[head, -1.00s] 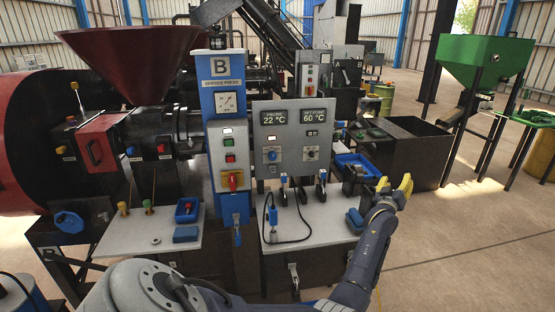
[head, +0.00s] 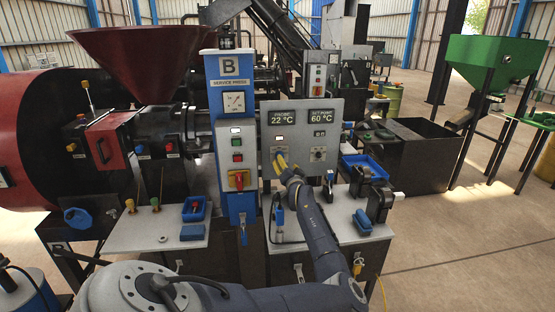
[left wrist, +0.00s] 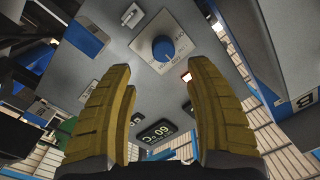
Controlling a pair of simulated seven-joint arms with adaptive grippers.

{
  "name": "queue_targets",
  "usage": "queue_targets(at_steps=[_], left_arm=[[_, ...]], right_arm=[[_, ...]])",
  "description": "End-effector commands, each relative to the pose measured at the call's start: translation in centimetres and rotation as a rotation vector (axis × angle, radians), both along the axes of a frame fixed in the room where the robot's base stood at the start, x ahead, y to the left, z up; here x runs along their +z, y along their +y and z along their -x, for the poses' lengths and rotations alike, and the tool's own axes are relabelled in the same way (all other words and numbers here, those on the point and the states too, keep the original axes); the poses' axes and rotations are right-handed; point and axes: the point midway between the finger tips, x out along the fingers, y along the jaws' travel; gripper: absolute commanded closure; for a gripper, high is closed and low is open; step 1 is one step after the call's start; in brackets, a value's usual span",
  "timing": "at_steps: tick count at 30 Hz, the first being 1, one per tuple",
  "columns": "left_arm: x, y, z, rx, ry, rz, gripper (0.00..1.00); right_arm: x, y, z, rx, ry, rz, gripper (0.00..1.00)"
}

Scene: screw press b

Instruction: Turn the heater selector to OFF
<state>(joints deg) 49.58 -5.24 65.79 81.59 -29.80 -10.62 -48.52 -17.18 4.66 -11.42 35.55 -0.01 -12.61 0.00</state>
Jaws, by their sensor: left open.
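The selector, a round blue knob (left wrist: 163,48) on a white lettered plate, shows in the left wrist view just beyond and between my fingertips, with a gap to them. My left gripper (head: 280,162) has yellow fingers, is open and empty, and is in front of the panel's left part. It also shows in the left wrist view (left wrist: 165,72). My right gripper is not in view.
A second knob (head: 318,155) is to the right on the same panel. A blue post (head: 231,118) with a red-and-yellow switch (head: 238,180) stands close on the left. Below, the bench (head: 345,232) carries clamp-like items and a cable; a blue tray (head: 364,166) is at right.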

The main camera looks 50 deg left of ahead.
Motion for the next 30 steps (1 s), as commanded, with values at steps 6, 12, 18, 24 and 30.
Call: queue_targets(at_steps=[6,12,18,24,30], left_arm=[[-0.2,1.7,0.0,0.016,0.028,-0.007,0.45],[-0.2,3.9,-1.2,0.015,0.026,-0.005,0.45],[-0.2,5.7,-2.1,0.015,0.025,-0.006,0.45],[-0.2,6.7,-2.7,0.015,0.024,-0.006,0.45],[-0.2,7.1,-2.9,0.014,0.024,-0.005,0.45]], right_arm=[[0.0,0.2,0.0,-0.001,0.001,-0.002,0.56],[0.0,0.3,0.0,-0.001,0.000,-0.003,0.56],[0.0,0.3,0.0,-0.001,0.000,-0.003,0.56],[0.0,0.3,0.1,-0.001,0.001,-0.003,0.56],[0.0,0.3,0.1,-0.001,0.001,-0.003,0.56]])
